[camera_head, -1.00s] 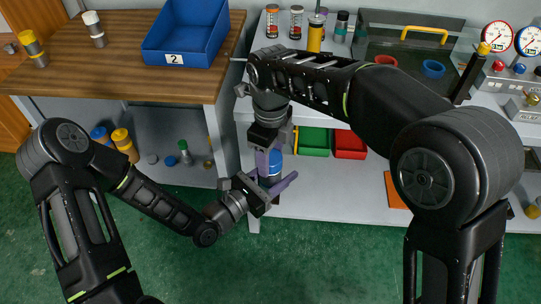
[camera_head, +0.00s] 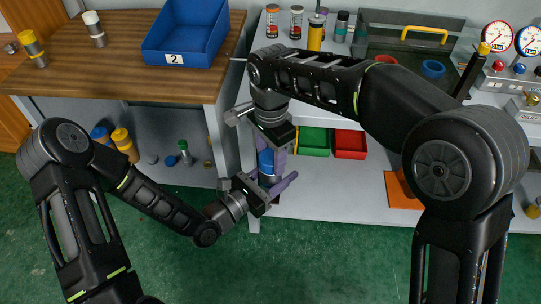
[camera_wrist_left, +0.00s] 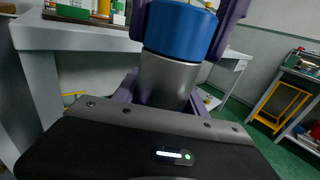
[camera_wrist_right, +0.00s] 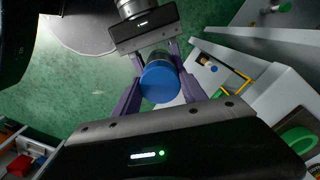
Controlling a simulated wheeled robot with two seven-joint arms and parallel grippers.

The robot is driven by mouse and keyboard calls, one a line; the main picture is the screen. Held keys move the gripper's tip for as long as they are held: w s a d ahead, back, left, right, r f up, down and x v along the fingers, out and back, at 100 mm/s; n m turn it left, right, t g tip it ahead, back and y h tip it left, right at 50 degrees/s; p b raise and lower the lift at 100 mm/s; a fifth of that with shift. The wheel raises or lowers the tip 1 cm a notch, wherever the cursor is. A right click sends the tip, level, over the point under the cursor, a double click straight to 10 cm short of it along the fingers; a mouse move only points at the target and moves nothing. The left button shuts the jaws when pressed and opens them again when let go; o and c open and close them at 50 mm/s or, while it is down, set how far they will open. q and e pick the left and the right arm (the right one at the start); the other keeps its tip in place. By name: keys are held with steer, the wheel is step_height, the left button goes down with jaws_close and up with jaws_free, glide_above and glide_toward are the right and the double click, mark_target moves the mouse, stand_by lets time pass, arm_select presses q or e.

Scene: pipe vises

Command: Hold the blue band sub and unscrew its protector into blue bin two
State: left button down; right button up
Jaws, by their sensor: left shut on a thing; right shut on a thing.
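The sub (camera_wrist_left: 168,80) is a grey cylinder held upright in mid-air in front of the shelves. A wide blue part (camera_head: 266,162) at its upper end looks like the protector; its flat blue top shows in the right wrist view (camera_wrist_right: 160,82). My left gripper (camera_head: 272,181) is shut on the grey body from the side, low down. My right gripper (camera_head: 270,154) comes from above and is shut on the blue part.
Two banded pieces stand on the wooden bench (camera_head: 110,83) left of the bin. Green (camera_head: 313,141) and red (camera_head: 350,144) bins sit on the lower shelf at right. The grey bench above holds several bottles, a tray and gauges. The bench legs are close behind my grippers.

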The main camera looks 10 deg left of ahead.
steer(key=n, duration=0.5)
steer(key=shift+n, duration=0.4)
steer(key=n, duration=0.2)
steer(key=shift+n, duration=0.4)
steer(key=n, duration=0.5)
steer(key=shift+d, duration=0.1)
steer(key=n, duration=1.1)
steer(key=shift+n, duration=0.3)
steer(key=n, duration=0.8)
steer(key=shift+r, duration=0.1)
steer(key=n, duration=0.7)
steer(key=shift+n, duration=0.4)
steer(key=shift+r, duration=0.25)
steer(key=shift+r, duration=0.85)
